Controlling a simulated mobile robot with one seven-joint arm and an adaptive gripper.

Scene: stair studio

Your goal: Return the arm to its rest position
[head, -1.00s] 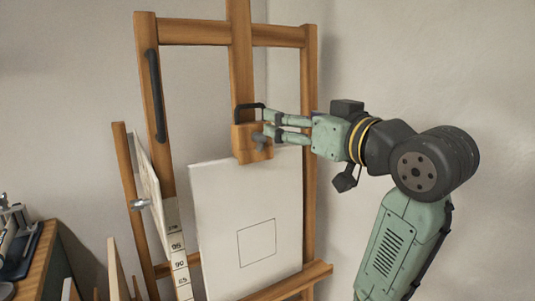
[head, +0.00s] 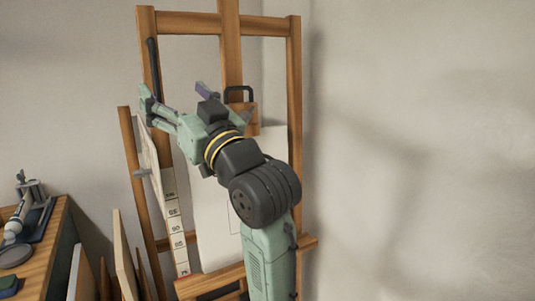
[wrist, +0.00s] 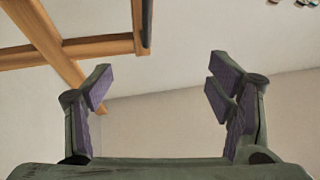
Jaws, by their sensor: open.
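My gripper (head: 174,94) is in front of the upper part of the wooden easel (head: 187,24) in the head view. Its green fingers are spread apart with nothing between them. The wrist view also shows my gripper (wrist: 160,88) with its purple pads wide apart and empty. A wooden clamp block (head: 251,118) with a black handle (head: 239,93) sits on the easel's centre mast, to the right of the fingers. A white canvas (head: 275,162) stands below the block. My arm hides much of the canvas and part of the block.
The right side is bare wall and open room.

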